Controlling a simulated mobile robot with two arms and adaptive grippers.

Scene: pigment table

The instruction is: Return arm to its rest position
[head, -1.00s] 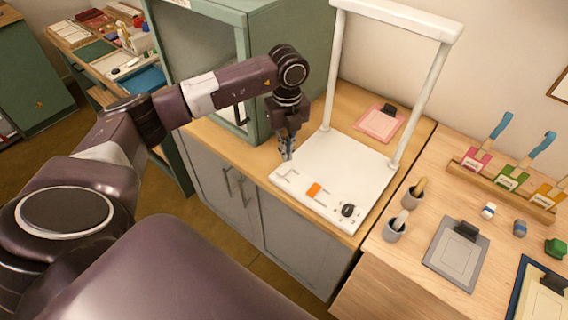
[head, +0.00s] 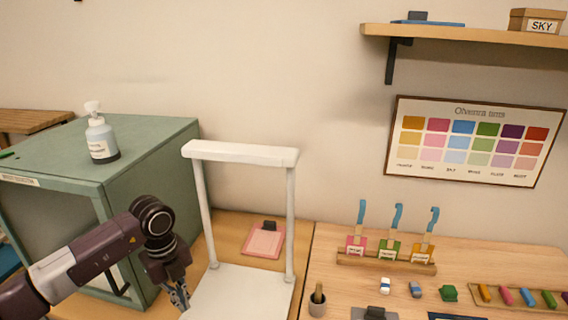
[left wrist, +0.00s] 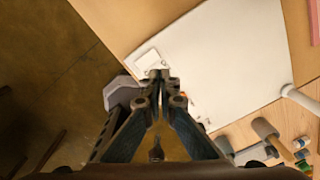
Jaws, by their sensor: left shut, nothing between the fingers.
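My left arm comes in from the lower left in the head view. Its gripper (head: 180,296) points down at the left edge of the white stand (head: 245,290), in front of the green cabinet. In the left wrist view the gripper (left wrist: 158,78) has its fingertips together with nothing between them, above the edge of the white base plate (left wrist: 225,60). I cannot tell its exact height above the plate. My right gripper is not in view.
The green cabinet (head: 160,165) stands left of the white stand, with a bottle (head: 100,138) on top. A pink clipboard (head: 264,241) lies behind the stand.

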